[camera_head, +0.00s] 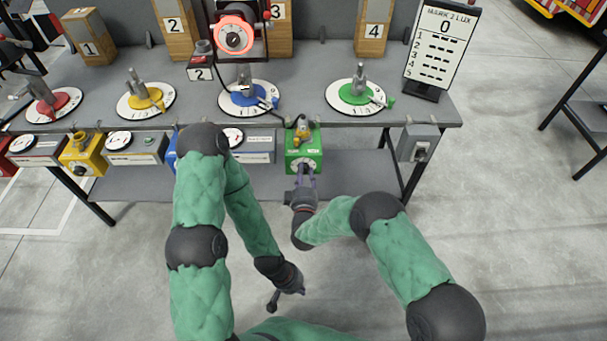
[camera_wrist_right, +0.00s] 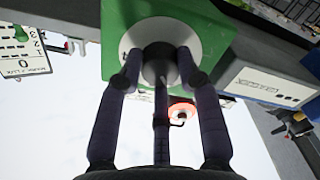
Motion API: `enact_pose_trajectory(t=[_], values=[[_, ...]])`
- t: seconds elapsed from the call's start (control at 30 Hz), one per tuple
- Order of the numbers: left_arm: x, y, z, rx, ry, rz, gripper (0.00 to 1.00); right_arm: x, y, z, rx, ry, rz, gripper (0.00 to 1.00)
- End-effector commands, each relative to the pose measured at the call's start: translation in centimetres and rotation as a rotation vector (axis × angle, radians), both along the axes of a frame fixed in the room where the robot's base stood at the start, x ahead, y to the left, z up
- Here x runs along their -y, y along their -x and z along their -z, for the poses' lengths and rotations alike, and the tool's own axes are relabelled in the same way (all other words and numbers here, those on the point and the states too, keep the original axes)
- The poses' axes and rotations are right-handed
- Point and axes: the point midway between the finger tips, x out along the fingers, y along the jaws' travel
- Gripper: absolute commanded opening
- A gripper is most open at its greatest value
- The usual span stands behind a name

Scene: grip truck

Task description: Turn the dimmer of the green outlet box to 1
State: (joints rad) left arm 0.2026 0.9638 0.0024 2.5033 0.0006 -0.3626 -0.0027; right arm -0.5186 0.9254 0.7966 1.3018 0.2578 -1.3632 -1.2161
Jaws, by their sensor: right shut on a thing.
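In the right wrist view, the fingers of my right gripper (camera_wrist_right: 160,72) are shut on the dimmer knob (camera_wrist_right: 159,52), one on each side. The green face (camera_wrist_right: 116,30) and white plate (camera_wrist_right: 190,38) surround it. The dial marks and the knob's setting are too small or hidden to read. My left gripper (camera_head: 284,294) hangs low, away from the shelf.
Yellow (camera_head: 75,160) and blue outlet boxes stand farther left, with white-faced meters between. A grey switch box (camera_head: 418,143) hangs at the right. The table (camera_head: 305,108) above carries coloured dials and a lux board (camera_head: 440,42). The floor in front is clear.

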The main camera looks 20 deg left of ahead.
Motion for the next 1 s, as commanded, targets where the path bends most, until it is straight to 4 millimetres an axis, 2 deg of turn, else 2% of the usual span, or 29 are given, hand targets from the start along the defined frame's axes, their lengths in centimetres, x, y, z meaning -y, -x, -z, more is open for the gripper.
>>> enact_pose_trajectory(t=[0.03,0.5,0.53,0.6,1.0], values=[[0.00,0.00,0.05,0.000,0.000,0.000,0.00,0.16,0.13,0.47,-0.007,0.011,0.002,0.03],[0.00,0.00,0.06,0.000,0.000,0.000,0.00,0.21,0.13,0.52,-0.004,0.027,0.003,0.03],[0.00,0.00,0.06,0.000,0.000,0.000,0.00,0.21,0.13,0.54,-0.004,0.027,0.003,0.39],[0.00,0.00,0.06,0.000,0.000,0.000,0.00,0.22,0.14,0.52,-0.004,0.027,0.003,0.58],[0.01,-0.01,0.05,0.000,0.000,0.000,0.00,0.15,0.33,0.20,0.002,0.024,0.001,0.60]])
